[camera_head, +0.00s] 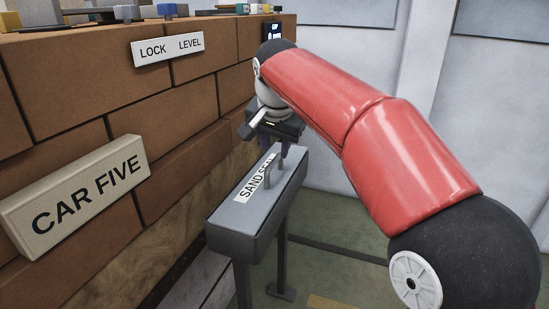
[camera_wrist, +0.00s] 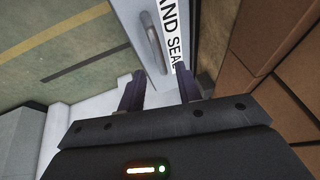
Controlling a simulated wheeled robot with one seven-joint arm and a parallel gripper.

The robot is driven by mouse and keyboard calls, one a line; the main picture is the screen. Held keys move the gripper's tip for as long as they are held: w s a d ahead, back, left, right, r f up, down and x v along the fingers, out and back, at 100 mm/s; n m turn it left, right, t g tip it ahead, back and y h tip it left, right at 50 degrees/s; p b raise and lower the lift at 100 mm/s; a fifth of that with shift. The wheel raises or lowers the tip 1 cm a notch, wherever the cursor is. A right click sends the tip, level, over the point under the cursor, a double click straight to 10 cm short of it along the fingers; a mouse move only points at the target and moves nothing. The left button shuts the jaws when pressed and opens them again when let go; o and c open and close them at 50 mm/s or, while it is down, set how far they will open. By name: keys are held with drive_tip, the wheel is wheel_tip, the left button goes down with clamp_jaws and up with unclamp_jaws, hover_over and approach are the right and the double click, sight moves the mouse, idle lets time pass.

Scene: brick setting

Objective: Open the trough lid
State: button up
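The trough (camera_head: 228,232) is a long grey box on legs, labelled SAND SEAL, with its lid (camera_head: 285,178) shut. A grey bar handle (camera_head: 268,174) stands up from the lid. My gripper (camera_head: 276,146) is over the far end of the trough, pointing down, partly hidden by my wrist. In the wrist view my gripper (camera_wrist: 160,88) is open, its two dark fingers apart with nothing held between them. The handle (camera_wrist: 153,42) shows beyond the fingertips, roughly in line with the gap and apart from the fingers. The label (camera_wrist: 172,35) lies beside it.
A brick wall (camera_head: 180,105) runs close along the left, with a CAR FIVE sign (camera_head: 80,195) and a LOCK LEVEL sign (camera_head: 168,48). Small blocks (camera_head: 127,13) lie on its top. Green floor (camera_head: 335,280) is open on the trough's right.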

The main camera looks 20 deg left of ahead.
sight(275, 161)
drive_tip(key=x, duration=0.4)
drive_tip(key=shift+f, duration=0.1)
clamp_jaws()
drive_tip(key=shift+d, duration=0.1)
